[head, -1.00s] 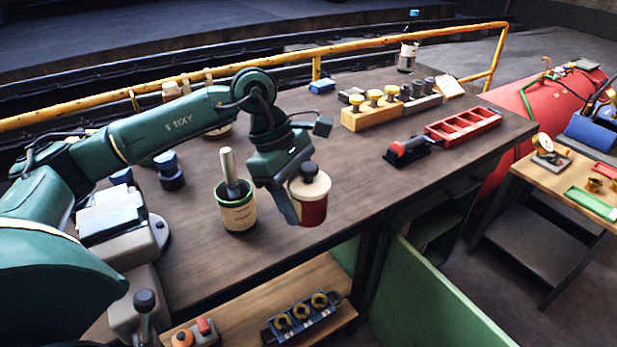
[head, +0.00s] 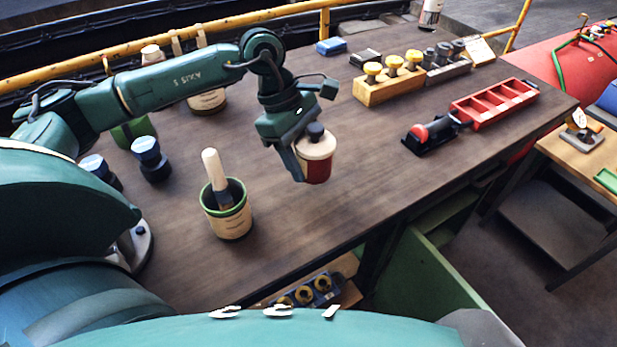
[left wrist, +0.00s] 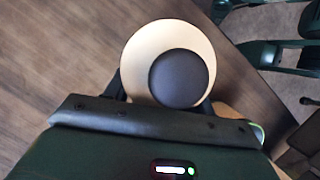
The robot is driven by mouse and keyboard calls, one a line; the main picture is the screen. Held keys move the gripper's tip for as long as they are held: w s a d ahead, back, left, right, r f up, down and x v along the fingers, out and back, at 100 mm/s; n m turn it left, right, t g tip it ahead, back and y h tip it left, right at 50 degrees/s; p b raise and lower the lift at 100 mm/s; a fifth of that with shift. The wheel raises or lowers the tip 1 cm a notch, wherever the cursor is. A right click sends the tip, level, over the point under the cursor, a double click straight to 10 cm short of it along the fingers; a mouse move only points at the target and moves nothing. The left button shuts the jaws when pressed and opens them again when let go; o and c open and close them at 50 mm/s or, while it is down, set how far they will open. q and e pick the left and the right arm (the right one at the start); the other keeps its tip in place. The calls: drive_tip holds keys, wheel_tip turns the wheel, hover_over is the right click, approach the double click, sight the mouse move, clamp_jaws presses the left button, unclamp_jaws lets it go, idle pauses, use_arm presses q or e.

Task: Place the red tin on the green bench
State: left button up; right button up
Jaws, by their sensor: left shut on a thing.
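The red tin (head: 317,167) has a cream lid and a dark knob. My left gripper (head: 297,170) is shut on it and holds it upright over the brown top of the large bench (head: 300,232), which has green panels below. I cannot tell whether a gap is left under the tin. In the left wrist view the tin's lid (left wrist: 140,55) and knob show from above, hiding its body. My right gripper is not in view.
A cream pot (head: 230,222) with a green rim and a wooden-handled tool stands nearer the front edge. A red tray (head: 495,103), a black-and-red tool (head: 430,132) and a wooden block with brass knobs (head: 390,88) stand to the right. Bare top surrounds the tin.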

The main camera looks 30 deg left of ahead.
sight(312, 194)
use_arm(q)
drive_tip(key=shift+w+f+p, duration=0.1)
drive_tip(key=shift+f+p, duration=0.25)
drive_tip(key=shift+f, duration=2.8)
drive_tip(key=shift+f, duration=0.2)
drive_tip(key=o, duration=1.4)
drive_tip(key=shift+r, duration=0.1)
drive_tip(key=b+v, duration=0.1)
drive_tip(key=v, duration=1.1)
drive_tip(key=shift+r, duration=0.1)
drive_tip(key=shift+s, duration=0.2)
